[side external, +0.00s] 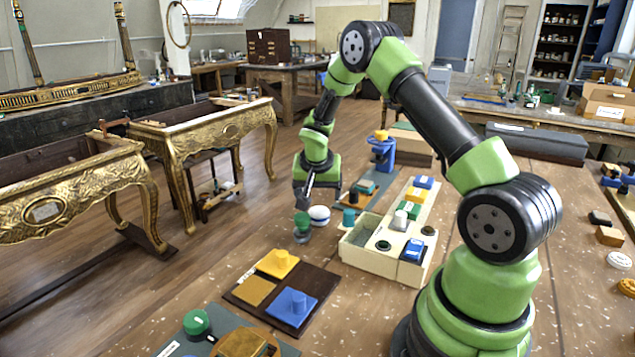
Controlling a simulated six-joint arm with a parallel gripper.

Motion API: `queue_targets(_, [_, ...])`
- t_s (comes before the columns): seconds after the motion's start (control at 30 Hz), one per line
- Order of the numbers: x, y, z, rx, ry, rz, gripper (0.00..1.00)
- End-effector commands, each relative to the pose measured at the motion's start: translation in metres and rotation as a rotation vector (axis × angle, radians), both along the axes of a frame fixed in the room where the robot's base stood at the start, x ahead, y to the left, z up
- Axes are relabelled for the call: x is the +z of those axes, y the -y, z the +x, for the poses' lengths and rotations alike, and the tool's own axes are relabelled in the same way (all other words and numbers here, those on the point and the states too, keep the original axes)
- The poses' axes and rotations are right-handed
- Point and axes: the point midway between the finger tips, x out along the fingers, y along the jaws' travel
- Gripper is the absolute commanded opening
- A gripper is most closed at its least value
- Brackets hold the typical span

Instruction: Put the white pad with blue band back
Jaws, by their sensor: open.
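The white pad with a blue band (319,215) is a small rounded piece on the work table, left of the cream tray (372,262). My gripper (303,203) points down just left of the pad and close to it. Its jaws are open, but the fingers are small and dark here. I cannot tell whether they touch anything. A small jar with a green top (302,228) stands just in front of the gripper and the pad.
The tray holds several coloured blocks and pads. A dark board (263,316) with yellow and blue pieces lies in front. A blue stand (382,152) and a small board (358,192) are behind. Bare table lies between the jar and the dark board.

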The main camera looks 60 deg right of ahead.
Motion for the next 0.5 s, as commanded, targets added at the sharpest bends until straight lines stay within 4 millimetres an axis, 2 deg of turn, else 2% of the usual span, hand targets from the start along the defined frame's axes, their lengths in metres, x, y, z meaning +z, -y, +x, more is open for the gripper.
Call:
queue_targets(0.1, [0.019,-0.007,-0.003,0.002,0.002,-0.001,0.81])
queue_targets(0.33, [0.043,-0.018,-0.006,0.014,0.008,-0.002,0.81])
queue_targets(0.43, [0.073,-0.034,-0.008,0.055,0.028,-0.003,0.81])
queue_targets(0.5, [0.102,-0.052,-0.014,0.102,0.05,-0.001,0.81])
